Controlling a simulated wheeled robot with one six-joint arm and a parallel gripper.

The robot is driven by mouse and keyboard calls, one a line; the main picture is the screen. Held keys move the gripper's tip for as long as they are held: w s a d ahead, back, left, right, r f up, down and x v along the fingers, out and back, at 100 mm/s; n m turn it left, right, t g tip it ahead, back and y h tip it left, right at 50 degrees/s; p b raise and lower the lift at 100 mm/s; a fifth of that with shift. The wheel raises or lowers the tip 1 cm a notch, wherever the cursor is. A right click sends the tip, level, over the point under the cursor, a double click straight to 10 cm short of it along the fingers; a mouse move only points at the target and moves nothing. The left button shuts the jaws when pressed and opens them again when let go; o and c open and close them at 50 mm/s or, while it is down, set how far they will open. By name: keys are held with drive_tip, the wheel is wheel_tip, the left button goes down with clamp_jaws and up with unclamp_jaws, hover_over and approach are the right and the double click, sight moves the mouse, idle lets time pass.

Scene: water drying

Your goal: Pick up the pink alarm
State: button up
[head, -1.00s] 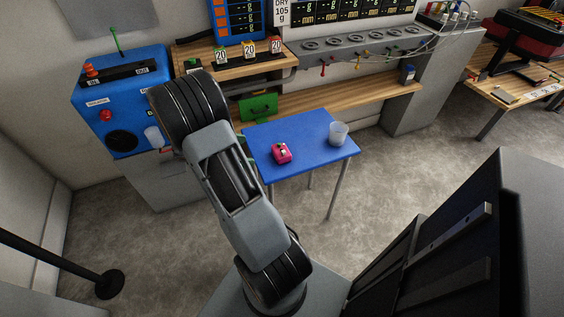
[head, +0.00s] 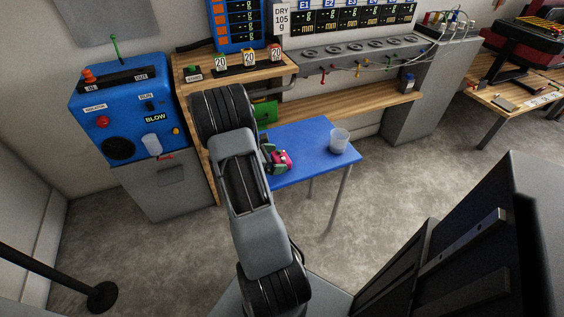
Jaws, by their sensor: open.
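The pink alarm (head: 283,161) is a small pink box on the blue table (head: 308,133), near its front left part. My gripper (head: 273,157) is at the alarm's left side, with greenish-grey finger parts showing beside and partly over it. The jaws are open. My arm hides the left part of the table and most of the gripper. I cannot tell whether the fingers touch the alarm.
A clear cup (head: 339,140) stands on the table to the right of the alarm. A blue machine (head: 118,105) stands at the left on a grey cabinet. A wooden bench (head: 345,99) runs behind the table. A black post base (head: 102,297) is on the floor at lower left.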

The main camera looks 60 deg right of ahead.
drive_tip(key=shift+x, duration=1.35)
drive_tip(key=c, duration=0.9)
